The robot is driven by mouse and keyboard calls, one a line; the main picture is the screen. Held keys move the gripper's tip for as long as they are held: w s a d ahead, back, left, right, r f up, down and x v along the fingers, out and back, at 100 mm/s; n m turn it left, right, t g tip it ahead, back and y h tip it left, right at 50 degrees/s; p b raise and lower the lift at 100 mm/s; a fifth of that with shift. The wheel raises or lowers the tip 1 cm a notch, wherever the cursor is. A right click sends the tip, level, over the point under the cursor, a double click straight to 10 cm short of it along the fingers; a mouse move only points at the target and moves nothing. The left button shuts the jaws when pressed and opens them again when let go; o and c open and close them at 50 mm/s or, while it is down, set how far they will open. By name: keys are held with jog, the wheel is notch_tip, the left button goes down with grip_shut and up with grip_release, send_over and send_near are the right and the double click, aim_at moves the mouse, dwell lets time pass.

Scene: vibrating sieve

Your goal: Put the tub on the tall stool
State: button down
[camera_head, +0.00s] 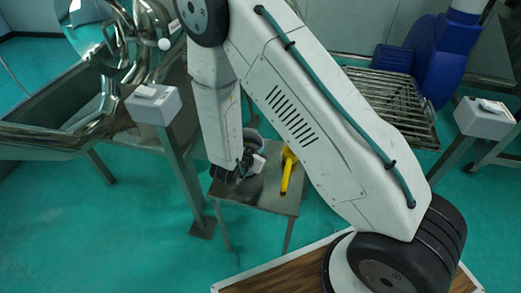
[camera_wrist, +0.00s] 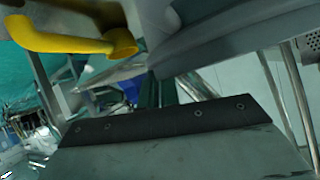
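My gripper (camera_head: 240,172) is low over a small metal stool (camera_head: 270,203), at the left part of its top. A grey rounded thing (camera_head: 252,142), probably the tub, shows just behind my gripper, partly hidden by my arm. In the wrist view a large grey curved wall (camera_wrist: 235,42), probably the same tub, fills the upper right close to the camera. The fingertips are not clear in either view, so I cannot tell whether they hold it. I cannot tell whether this stool is the tall one.
A yellow tool (camera_head: 287,170) lies on the stool right of my gripper; it also shows in the wrist view (camera_wrist: 60,38). A post with a white box (camera_head: 153,103) stands left. A metal rack (camera_head: 395,100) and blue machine (camera_head: 445,55) stand back right. Green floor is clear at lower left.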

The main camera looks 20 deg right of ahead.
jog(key=shift+a+f, duration=0.1)
jog(key=shift+f, duration=0.15)
jog(key=c, duration=1.6)
grip_release()
jog(key=shift+r, duration=0.1)
